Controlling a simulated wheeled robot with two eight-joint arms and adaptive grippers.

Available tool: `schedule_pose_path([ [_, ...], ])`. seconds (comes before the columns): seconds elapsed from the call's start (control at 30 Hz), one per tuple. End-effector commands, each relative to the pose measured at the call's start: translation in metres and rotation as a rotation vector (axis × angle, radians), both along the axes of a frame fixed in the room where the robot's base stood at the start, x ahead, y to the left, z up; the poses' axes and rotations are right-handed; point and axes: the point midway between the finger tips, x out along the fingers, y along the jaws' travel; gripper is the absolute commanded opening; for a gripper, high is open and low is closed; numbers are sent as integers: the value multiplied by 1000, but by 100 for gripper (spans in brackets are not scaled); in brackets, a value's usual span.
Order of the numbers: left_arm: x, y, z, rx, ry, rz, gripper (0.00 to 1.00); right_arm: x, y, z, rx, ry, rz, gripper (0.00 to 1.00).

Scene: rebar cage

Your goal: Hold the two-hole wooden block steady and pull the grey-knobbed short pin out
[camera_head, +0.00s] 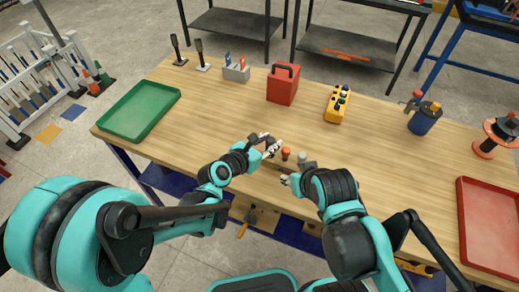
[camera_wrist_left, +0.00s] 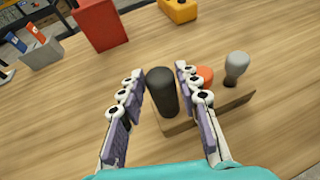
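The wooden block (camera_wrist_left: 236,106) lies on the bench in the left wrist view. A grey-knobbed pin (camera_wrist_left: 236,64) stands at its right end, with an orange knob (camera_wrist_left: 206,75) beside it, partly hidden by a finger. A taller black handle (camera_wrist_left: 161,95) stands near the left end. My left gripper (camera_wrist_left: 158,72) is open, with the black handle showing between its spread fingers; contact cannot be told. In the head view the orange knob (camera_head: 286,153) and grey knob (camera_head: 303,156) show between my arms. My right gripper (camera_head: 287,180) is near the front edge, mostly hidden by its arm.
A green tray (camera_head: 112,128) lies at the left and a red tray (camera_head: 465,225) at the right. A red box (camera_head: 283,88), yellow control box (camera_head: 337,103) and grey holder (camera_head: 237,74) stand toward the back. A blue cup (camera_head: 424,121) is at the right. Mid-bench is mostly clear.

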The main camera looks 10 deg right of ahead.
Motion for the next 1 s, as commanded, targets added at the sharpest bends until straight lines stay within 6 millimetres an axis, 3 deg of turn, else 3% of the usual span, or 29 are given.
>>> schedule_pose_path([
  [0.3, 27, -31, -18, 2, -1, -1, 33, 0, 0, -13, 0, 0, 0, 40],
  [0.67, 31, -36, -20, 1, -2, 0, 33, 0, 0, -13, 0, 0, 0, 40],
  [0.7, 31, -36, -20, 1, -2, 0, 30, 0, 0, -13, 0, 0, 0, 40],
  [0.8, 31, -36, -20, 1, -2, 0, 4, 0, 0, -13, 0, 0, 0, 40],
  [0.83, 31, -36, -20, 1, -2, 0, 0, 0, 0, -13, 0, 0, 0, 40],
  [1.0, 31, -36, -20, 2, -1, 0, 0, 0, 0, -13, 0, 0, 0, 40],
])
